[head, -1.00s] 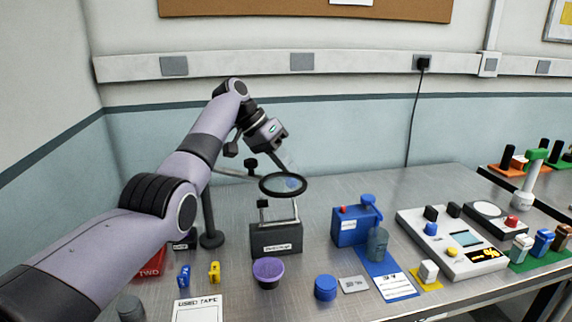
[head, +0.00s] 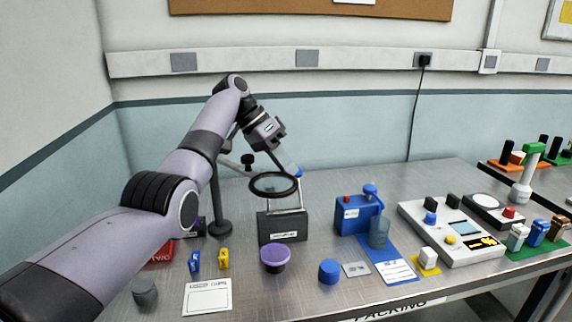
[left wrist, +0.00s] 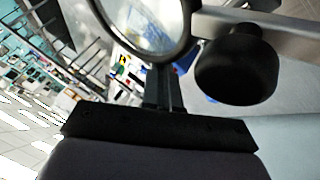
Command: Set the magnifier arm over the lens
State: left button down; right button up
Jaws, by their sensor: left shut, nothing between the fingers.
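The magnifier arm has a black ring (head: 273,184) on a jointed grey arm from a dark post (head: 214,195) at the left, with a black knob (head: 247,159) on it. The ring hangs above the dark grey labelled block (head: 283,227), over its left part. The ring (left wrist: 150,25) and the knob (left wrist: 238,66) show large in the left wrist view. My left gripper (head: 296,171) is shut and empty, pointing down just behind and right of the ring; I cannot tell whether it touches. Which item is the lens is unclear. My right gripper is out of view.
A purple-topped cup (head: 275,258) and a blue cylinder (head: 329,271) stand in front. A blue dispenser (head: 354,219) and a white console (head: 452,232) are at the right. Small blue and yellow pieces lie at the left. The table behind the dispenser is clear.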

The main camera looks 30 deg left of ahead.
pick_arm(q)
jog(key=v, duration=0.7)
jog(key=shift+p, duration=0.3)
dwell(0.6)
